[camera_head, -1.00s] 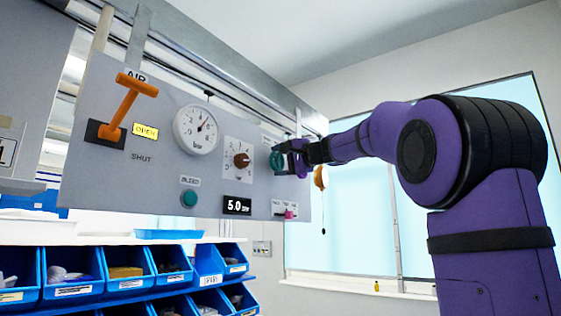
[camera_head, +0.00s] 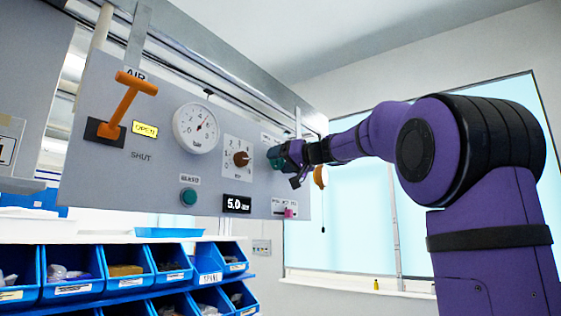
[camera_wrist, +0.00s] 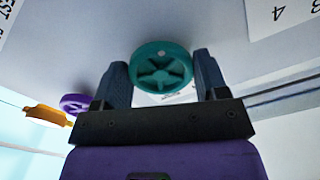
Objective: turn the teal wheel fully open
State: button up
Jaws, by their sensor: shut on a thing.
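The teal wheel (camera_wrist: 161,69) is a round spoked handwheel on the grey panel. In the wrist view it sits between the two fingers of my gripper (camera_wrist: 165,82), with a pale dot near the top of its face. My gripper is shut on its rim. In the head view the teal wheel (camera_head: 277,157) shows at the panel's right end, partly hidden by my gripper (camera_head: 287,157).
The panel (camera_head: 160,180) also carries an orange lever (camera_head: 128,100), a dial gauge (camera_head: 196,128), a brown knob (camera_head: 241,159), a teal button (camera_head: 188,197) and a 5.0 display (camera_head: 237,204). Blue bins (camera_head: 125,282) stand below. A purple round part (camera_wrist: 75,103) is beside my gripper.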

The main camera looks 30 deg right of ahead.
jog(key=n, duration=0.6)
jog(key=shift+w+d+f, duration=0.1)
jog(key=shift+d+f, duration=0.05)
jog(key=shift+d, duration=0.05)
jog(key=shift+n, duration=0.4)
jog(key=o, duration=0.9)
jog(key=v, duration=1)
jog(key=shift+s+d, duration=0.15)
jog(key=shift+s, duration=0.25)
